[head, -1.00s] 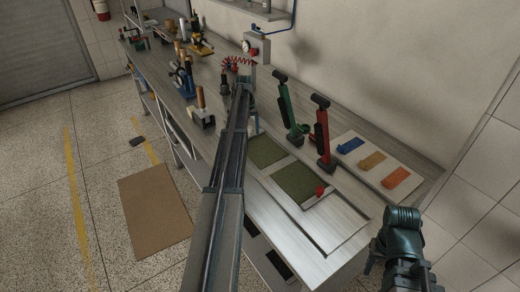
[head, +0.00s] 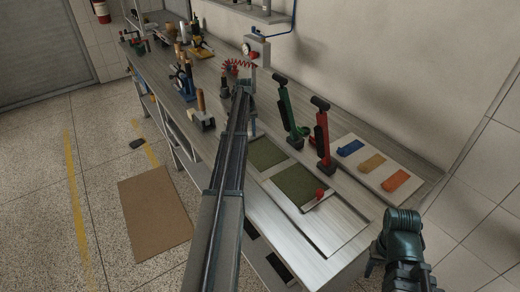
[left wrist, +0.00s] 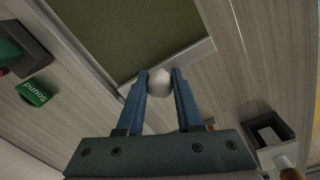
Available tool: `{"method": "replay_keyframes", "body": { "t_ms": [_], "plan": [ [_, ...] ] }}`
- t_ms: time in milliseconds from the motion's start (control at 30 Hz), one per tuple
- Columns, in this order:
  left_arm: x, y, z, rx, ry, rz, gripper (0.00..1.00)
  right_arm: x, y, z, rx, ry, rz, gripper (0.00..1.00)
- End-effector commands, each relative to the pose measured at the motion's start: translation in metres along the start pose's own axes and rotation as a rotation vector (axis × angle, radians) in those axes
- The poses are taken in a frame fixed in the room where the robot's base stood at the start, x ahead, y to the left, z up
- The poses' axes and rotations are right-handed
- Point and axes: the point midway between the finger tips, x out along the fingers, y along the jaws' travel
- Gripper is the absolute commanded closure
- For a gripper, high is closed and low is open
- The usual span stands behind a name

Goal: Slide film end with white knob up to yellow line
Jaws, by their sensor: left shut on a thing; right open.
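The white knob (left wrist: 159,83) is between the blue fingers of my left gripper (left wrist: 160,75) in the left wrist view; the gripper is shut on it. The knob sits at the pale end bar (left wrist: 196,56) of a green film (left wrist: 125,30). In the head view my left gripper (head: 253,124) is at the far end of the green film panel (head: 267,151), and my arm hides much of it and the knob. A yellow strip (left wrist: 318,70) shows at the right edge of the left wrist view. My right gripper (head: 400,232) is open and empty, off the table's right corner.
A second green panel (head: 298,184) with a red knob (head: 320,193) lies nearer. A green lever (head: 287,108) and a red lever (head: 322,135) stand behind the panels. A board with coloured pieces (head: 395,165) lies at right. Tools stand on the bench's far left.

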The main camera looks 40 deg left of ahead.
Motion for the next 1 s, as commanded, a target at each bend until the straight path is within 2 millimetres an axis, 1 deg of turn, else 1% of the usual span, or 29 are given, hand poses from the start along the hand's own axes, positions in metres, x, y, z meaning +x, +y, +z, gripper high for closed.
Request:
{"method": "replay_keyframes", "body": {
  "t_ms": [433,1000],
  "plan": [
    [-0.0010,0.0075,0.0067,0.001,0.000,0.000,1.00,-0.0014,0.0001,0.0001,0.000,0.000,0.000,0.50],
    [-0.0009,0.0081,0.0072,0.000,0.000,0.000,1.00,-0.0014,0.0001,0.0001,0.000,0.000,0.000,0.50]
  ]
}}
